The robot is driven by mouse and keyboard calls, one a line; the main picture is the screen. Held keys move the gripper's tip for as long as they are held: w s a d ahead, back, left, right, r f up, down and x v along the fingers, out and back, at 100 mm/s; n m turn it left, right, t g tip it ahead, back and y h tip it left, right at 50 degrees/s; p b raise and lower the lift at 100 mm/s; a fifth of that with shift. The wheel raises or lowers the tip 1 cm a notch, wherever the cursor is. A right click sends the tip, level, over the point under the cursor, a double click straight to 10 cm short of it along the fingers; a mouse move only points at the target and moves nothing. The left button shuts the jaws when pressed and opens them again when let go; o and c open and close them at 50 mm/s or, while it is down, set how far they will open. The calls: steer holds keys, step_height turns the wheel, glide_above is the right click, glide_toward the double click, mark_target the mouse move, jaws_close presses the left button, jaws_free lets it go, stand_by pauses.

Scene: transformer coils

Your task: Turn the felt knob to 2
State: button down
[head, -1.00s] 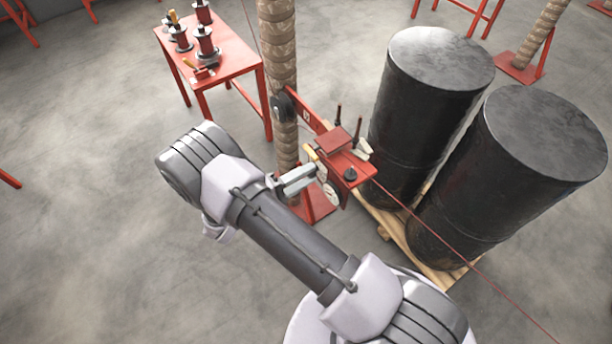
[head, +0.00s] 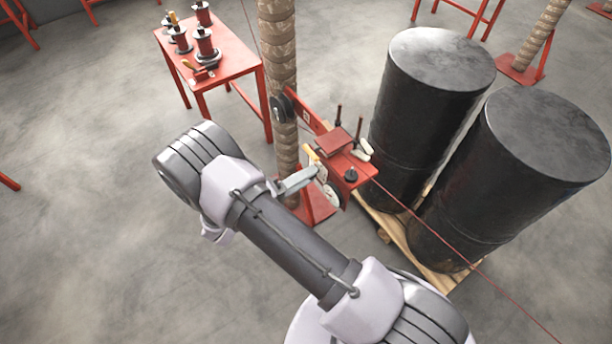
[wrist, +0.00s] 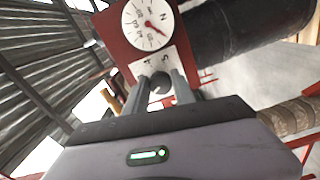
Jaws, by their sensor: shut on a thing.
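The felt knob (wrist: 160,83) is a dark round knob on the lower part of a red panel (wrist: 125,50) in the wrist view. My gripper (wrist: 159,80) is shut on it, one finger on each side. A pale scale plate (wrist: 146,68) with a few digits lies just above the knob, partly covered by it and the fingers. I cannot read which number the knob points to. In the head view my gripper (head: 314,172) reaches the near side of the red device (head: 352,168); the knob is hidden there.
A white dial (wrist: 148,24) with a red needle sits above the knob. Two black drums (head: 430,85) stand on a pallet right of the device. A rope-wrapped post (head: 278,60) stands behind my gripper. A red table (head: 230,62) holds several spools. A red line runs toward the lower right.

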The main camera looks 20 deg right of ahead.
steer(key=c, duration=1.1)
jaws_free()
steer(key=p+v, duration=0.3)
steer(key=v, duration=1.4)
steer(key=shift+a, duration=0.25)
steer(key=shift+r, duration=0.1)
